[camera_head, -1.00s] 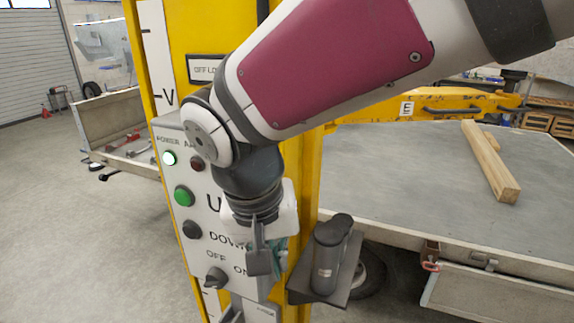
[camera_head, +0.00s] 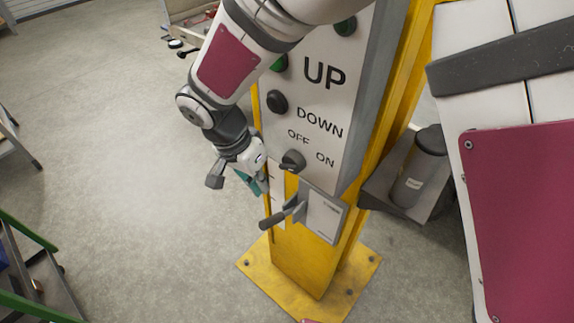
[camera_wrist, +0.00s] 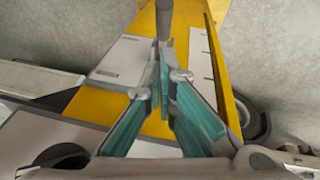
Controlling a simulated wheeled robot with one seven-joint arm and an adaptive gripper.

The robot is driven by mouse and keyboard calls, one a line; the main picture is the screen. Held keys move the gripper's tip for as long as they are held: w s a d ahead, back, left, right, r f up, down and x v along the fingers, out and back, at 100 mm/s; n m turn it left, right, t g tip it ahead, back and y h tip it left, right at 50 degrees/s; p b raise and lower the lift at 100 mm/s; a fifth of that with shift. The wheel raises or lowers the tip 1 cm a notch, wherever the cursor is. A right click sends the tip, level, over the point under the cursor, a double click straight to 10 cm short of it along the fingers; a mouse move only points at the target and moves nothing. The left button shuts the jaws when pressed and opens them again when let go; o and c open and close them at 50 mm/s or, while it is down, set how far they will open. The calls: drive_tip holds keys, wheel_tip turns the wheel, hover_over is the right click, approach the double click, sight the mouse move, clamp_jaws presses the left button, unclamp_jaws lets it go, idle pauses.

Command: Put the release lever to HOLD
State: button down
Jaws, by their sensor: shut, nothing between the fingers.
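The release lever (camera_head: 275,217) is a dark grey handle on a light grey plate (camera_head: 326,216), low on the yellow post. In the head view it sticks out from the plate toward the lower left. The plate's lettering is too small to read. My gripper (camera_head: 257,184) is shut and empty, with teal fingers pointing down, at the post's left side and above the lever handle. In the wrist view, a grey bar that looks like the lever handle (camera_wrist: 165,18) lies just beyond my fingertips (camera_wrist: 162,50). I cannot tell whether they touch.
Above the plate is a control box (camera_head: 325,125) with UP and DOWN buttons and an OFF/ON knob (camera_head: 292,160). A dark bottle (camera_head: 420,168) stands on a shelf right of the post. The yellow foot plate (camera_head: 310,283) is below.

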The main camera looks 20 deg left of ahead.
sight(259, 223)
drive_tip(key=p+x, duration=0.1)
drive_tip(key=x, duration=0.9)
drive_tip(key=shift+s, duration=0.1)
idle(0.3)
drive_tip(key=shift+s+f+t, duration=0.15)
drive_tip(key=shift+s+t, duration=0.05)
drive_tip(key=shift+t, duration=0.1)
drive_tip(key=shift+s+a+f+h, duration=0.1)
drive_tip(key=shift+s+f+h, duration=0.1)
drive_tip(key=shift+h, duration=0.1)
drive_tip(key=shift+s+a+f+t+b, duration=0.25)
drive_tip(key=shift+s+f+t+b, duration=0.25)
drive_tip(key=shift+t, duration=0.3)
drive_tip(key=shift+s+a+f+t+h+b, duration=0.15)
drive_tip(key=shift+s+f+t+h+b, duration=0.15)
drive_tip(key=shift+f+t, duration=0.25)
drive_tip(key=shift+s+a+f+t+h+b, duration=0.2)
drive_tip(key=shift+s+f+t+h, duration=0.1)
drive_tip(key=shift+s+f+t, duration=0.2)
wheel_tip(259, 223, down, 8)
drive_tip(key=s+b, duration=0.1)
drive_tip(key=b, duration=0.4)
drive_tip(key=shift+s+a, duration=0.3)
